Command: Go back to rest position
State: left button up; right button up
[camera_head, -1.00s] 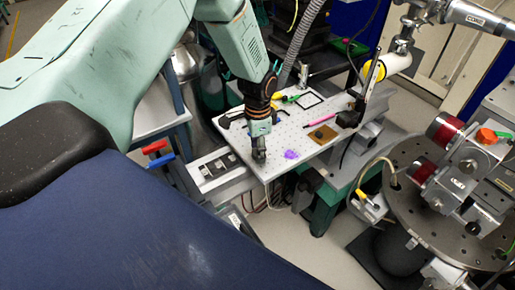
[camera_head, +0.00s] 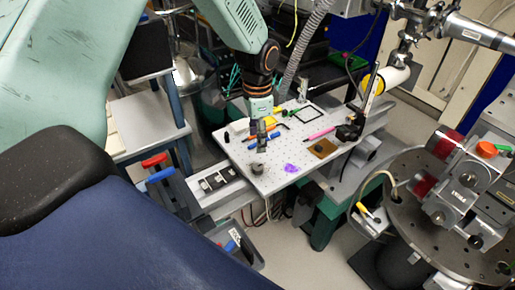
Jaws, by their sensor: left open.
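My left arm comes in from the upper left in the head view. Its gripper (camera_head: 262,140) points down over the white perforated breadboard (camera_head: 276,178). The gripper is open, with nothing seen between its fingers. A small dark grey cylindrical piece (camera_head: 257,170) stands on the board just below the fingertips, apart from them as far as I can tell. My right gripper is not in view.
On the board lie a purple item (camera_head: 291,168), a pink pen (camera_head: 320,133), a brown plate (camera_head: 322,149) and a black square frame (camera_head: 309,113). A round metal stage (camera_head: 415,215) stands at right. Red and blue handles (camera_head: 160,174) are at left.

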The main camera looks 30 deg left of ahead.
pick_arm(q)
jog(key=shift+r, duration=0.8)
